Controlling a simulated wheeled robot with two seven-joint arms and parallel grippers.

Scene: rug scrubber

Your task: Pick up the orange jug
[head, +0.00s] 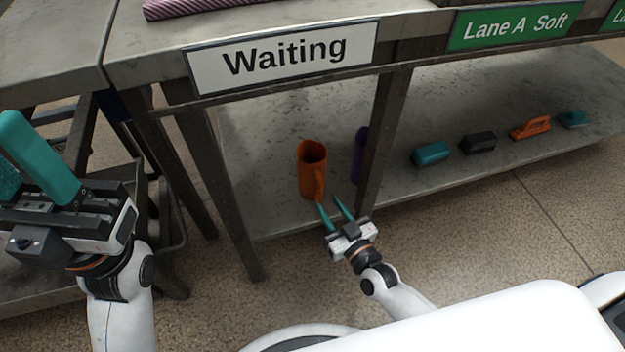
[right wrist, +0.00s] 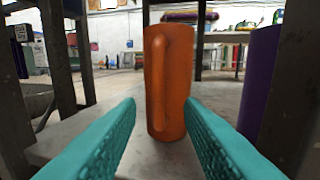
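The orange jug (head: 310,172) stands upright on the lower shelf under the "Waiting" sign, its handle facing my right gripper. My right gripper (head: 335,210) is open in front of the jug, with its teal fingers pointing at it. In the right wrist view the jug (right wrist: 178,85) stands beyond and between the two fingertips (right wrist: 160,115), and nothing is between the fingers. My left gripper (head: 40,160) is at the left edge, away from the jug; its fingers are partly cut off by the frame.
A purple object (head: 359,150) stands right of the jug, partly behind a table leg (head: 380,140). Several brushes, among them a teal one (head: 431,154) and an orange one (head: 530,128), lie further right on the shelf. The tabletop with the "Waiting" sign (head: 285,56) is above the jug.

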